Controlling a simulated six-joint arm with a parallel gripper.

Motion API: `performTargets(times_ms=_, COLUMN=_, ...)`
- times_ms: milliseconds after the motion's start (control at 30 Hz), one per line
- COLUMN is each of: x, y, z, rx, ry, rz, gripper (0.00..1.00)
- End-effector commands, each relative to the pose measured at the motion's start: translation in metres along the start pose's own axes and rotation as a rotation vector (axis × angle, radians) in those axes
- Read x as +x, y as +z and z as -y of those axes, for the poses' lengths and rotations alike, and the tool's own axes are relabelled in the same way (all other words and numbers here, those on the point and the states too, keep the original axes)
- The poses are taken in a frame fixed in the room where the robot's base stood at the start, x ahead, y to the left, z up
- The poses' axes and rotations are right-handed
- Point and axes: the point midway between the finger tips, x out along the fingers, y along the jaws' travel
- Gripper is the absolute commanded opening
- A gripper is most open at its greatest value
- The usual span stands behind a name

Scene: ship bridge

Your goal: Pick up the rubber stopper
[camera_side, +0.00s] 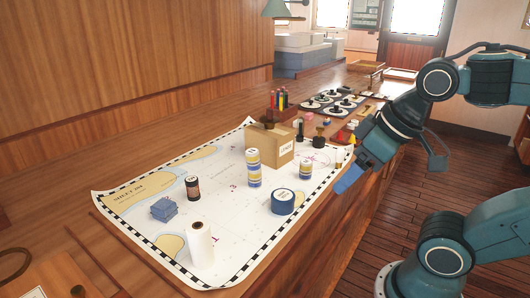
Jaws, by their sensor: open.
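I cannot tell for certain which thing is the rubber stopper. A small dark piece (319,131) stands at the far edge of the chart, right of the cardboard box, and another dark brown piece (268,124) shows at the top of the box; either is too small to identify. My gripper (349,180) is open at the right edge of the chart, pointing down and left. I see nothing between its fingers, though they are partly hidden by its own body.
The chart (225,212) lies on a wooden counter. A dark tray (335,103) lies behind.

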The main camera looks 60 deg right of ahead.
Motion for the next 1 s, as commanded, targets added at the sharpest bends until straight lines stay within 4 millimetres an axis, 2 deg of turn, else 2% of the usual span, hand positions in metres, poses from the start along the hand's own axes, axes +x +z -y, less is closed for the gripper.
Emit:
performTargets(times_ms=267, x=-0.001, y=-0.012, z=-0.005, rx=0.025, ry=0.012, rz=0.005, gripper=0.69)
performTargets(times_ms=467, x=0.000, y=-0.043, z=-0.021, rx=0.094, ry=0.047, rz=0.015, gripper=0.69)
performTargets(times_ms=767, x=0.011, y=-0.108, z=-0.070, rx=0.244, ry=0.121, rz=0.033, gripper=0.69)
performTargets(times_ms=1000, x=0.030, y=-0.151, z=-0.124, rx=0.367, ry=0.179, rz=0.049, gripper=0.69)
